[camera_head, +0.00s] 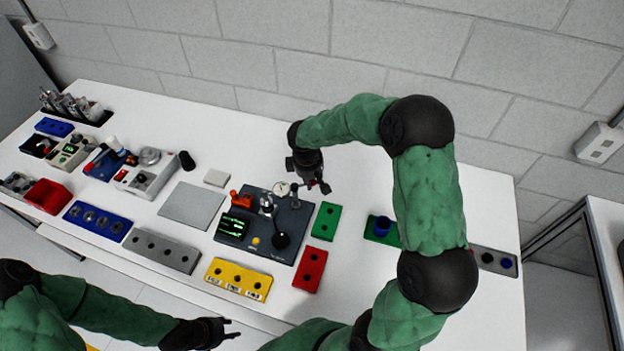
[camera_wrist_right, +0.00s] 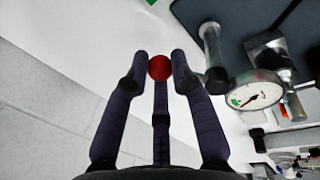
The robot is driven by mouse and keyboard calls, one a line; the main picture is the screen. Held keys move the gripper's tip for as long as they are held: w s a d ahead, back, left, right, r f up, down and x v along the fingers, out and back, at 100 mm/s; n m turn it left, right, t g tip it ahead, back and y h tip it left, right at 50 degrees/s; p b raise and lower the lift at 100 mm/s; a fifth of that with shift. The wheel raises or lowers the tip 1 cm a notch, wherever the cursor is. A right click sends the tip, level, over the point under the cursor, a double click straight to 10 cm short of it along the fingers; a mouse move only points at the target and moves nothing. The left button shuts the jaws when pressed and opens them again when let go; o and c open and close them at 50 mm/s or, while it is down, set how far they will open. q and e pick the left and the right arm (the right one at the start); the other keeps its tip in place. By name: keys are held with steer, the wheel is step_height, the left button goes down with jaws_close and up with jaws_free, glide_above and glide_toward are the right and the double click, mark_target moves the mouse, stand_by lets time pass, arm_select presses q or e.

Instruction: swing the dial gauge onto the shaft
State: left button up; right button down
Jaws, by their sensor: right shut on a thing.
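The dial gauge (camera_head: 281,188) has a round white face and sits at the back of a dark panel (camera_head: 290,222). It also shows in the right wrist view (camera_wrist_right: 257,92), to the right of the fingers. My right gripper (camera_head: 320,188) is right of the gauge; in its wrist view (camera_wrist_right: 160,75) its fingers are closed around a red ball knob (camera_wrist_right: 160,67). What the knob joins to is hidden. A metal post (camera_head: 266,203), perhaps the shaft, stands on the panel in front of the gauge. My left gripper (camera_head: 232,328) is empty, fingers apart, at the table's front edge.
The panel also carries a green-lit display (camera_head: 233,226), an orange part (camera_head: 241,199) and a black knob (camera_head: 281,240). Green (camera_head: 326,221), red (camera_head: 310,269) and yellow (camera_head: 238,279) blocks lie around it. A grey plate (camera_head: 191,205) lies to the left.

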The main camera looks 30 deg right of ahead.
steer(key=shift+w, duration=0.1)
steer(key=c, duration=1.1)
jaws_free()
steer(key=shift+r, duration=0.15)
steer(key=v, duration=1.1)
steer(key=shift+r, duration=0.35)
steer(key=shift+a, duration=0.1)
